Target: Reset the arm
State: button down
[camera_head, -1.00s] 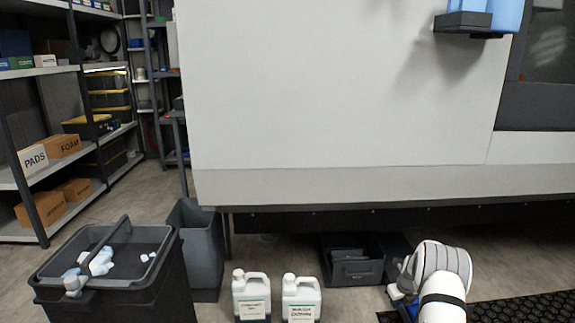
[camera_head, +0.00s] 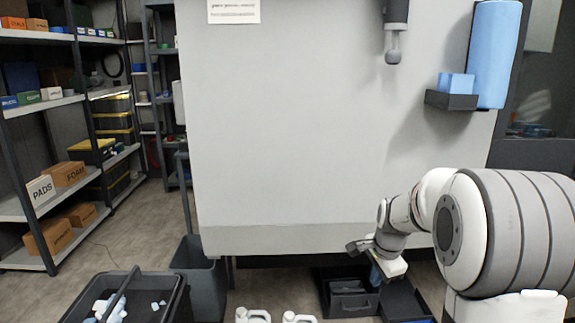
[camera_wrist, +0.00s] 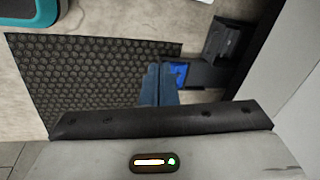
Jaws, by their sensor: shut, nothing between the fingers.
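My arm reaches in from the right of the head view. My gripper (camera_head: 376,276) points down in front of the lower edge of the white booth wall (camera_head: 320,130), above the dark bins on the floor. In the wrist view my gripper (camera_wrist: 158,68) shows two blue fingers lying together with nothing between them. My gripper appears empty and apart from the things around it.
A dark bin (camera_head: 350,303) stands below the gripper. A bright blue item (camera_wrist: 177,74) lies beyond the fingertips. A black textured mat (camera_wrist: 95,85) covers the floor. White jugs (camera_head: 252,316), a waste bin (camera_head: 182,300) and shelves (camera_head: 85,95) stand left.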

jog(key=s+a+r+n+p, duration=0.3)
jog(key=s+r+n+p, duration=0.3)
jog(key=s+r, duration=0.3)
jog(key=s+a+r+n+p, duration=0.4)
jog(key=s+r+n+p, duration=0.3)
jog(key=s, duration=0.9)
notch_tip(320, 180, up, 3)
jog(key=shift+s+r+n, duration=0.1)
jog(key=shift+s+n, duration=0.2)
jog(key=shift+n, duration=0.5)
